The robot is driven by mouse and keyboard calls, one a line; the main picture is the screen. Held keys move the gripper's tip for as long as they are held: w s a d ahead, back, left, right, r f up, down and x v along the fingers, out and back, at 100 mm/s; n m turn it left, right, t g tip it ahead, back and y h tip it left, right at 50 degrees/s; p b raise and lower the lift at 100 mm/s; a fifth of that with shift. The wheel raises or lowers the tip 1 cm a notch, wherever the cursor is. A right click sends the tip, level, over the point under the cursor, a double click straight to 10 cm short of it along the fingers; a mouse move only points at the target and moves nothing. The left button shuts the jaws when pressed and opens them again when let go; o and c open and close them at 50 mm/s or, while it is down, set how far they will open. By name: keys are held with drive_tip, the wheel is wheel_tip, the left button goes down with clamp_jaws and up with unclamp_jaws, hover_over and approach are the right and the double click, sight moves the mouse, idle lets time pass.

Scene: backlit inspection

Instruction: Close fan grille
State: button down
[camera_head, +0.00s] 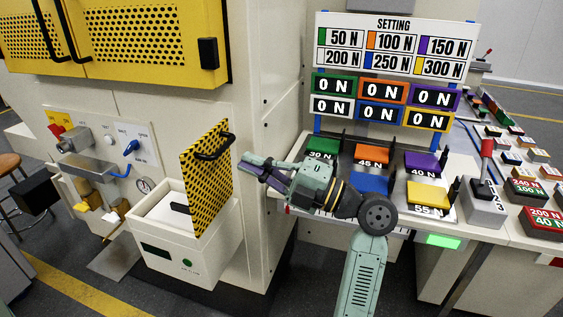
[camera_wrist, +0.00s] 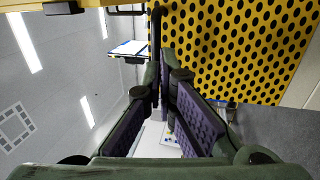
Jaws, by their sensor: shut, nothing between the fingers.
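The fan grille is a yellow panel with black holes (camera_head: 205,185). It stands open, upright on the white box (camera_head: 185,245), with a black handle (camera_head: 212,142) near its top. My gripper (camera_head: 250,168) is shut and empty, to the right of the grille, with its fingers pointing towards it. In the wrist view the grille (camera_wrist: 245,50) fills the upper right. There the black handle (camera_wrist: 155,45) shows just beyond the purple-padded fingertips (camera_wrist: 163,80). I cannot tell whether the fingers touch the grille or handle.
A cabinet with yellow perforated doors (camera_head: 150,45) and a valve panel (camera_head: 95,135) stands behind at left. To the right, a bench holds coloured force blocks (camera_head: 428,195) under a setting board (camera_head: 392,45). The floor in front of the box (camera_head: 120,265) is mostly clear.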

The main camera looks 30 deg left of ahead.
drive_tip(key=shift+p+x, duration=0.55)
drive_tip(key=shift+x, duration=1.1)
